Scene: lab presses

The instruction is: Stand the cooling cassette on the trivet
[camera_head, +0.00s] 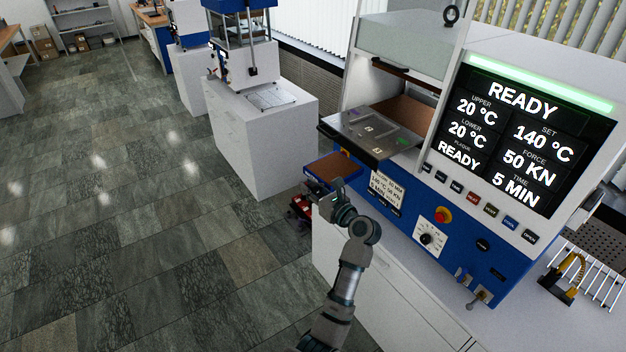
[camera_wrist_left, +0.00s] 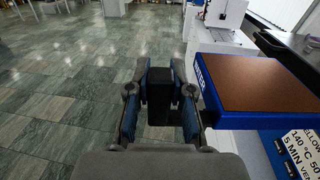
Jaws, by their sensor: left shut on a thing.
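A flat grey plate with a clear, labelled top (camera_head: 372,132), which looks like the cassette, lies level in the open press; its dark edge also shows in the wrist view (camera_wrist_left: 287,47). A rack of pale bars, which looks like the trivet (camera_head: 603,284), stands on the bench at the far right. My left gripper (camera_head: 336,187) is beside a blue tray with a brown top (camera_head: 332,167), in front of and below the plate. In the wrist view it is shut on a black block (camera_wrist_left: 158,100). I cannot tell what the block belongs to. My right gripper is out of view.
The press's blue front (camera_head: 403,222) and lit screen (camera_head: 520,135) stand right of my left arm. A yellow-and-black handled thing (camera_head: 566,278) stands by the rack. Another press on a white cabinet (camera_head: 262,140) stands behind. Open tiled floor (camera_head: 130,220) lies left.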

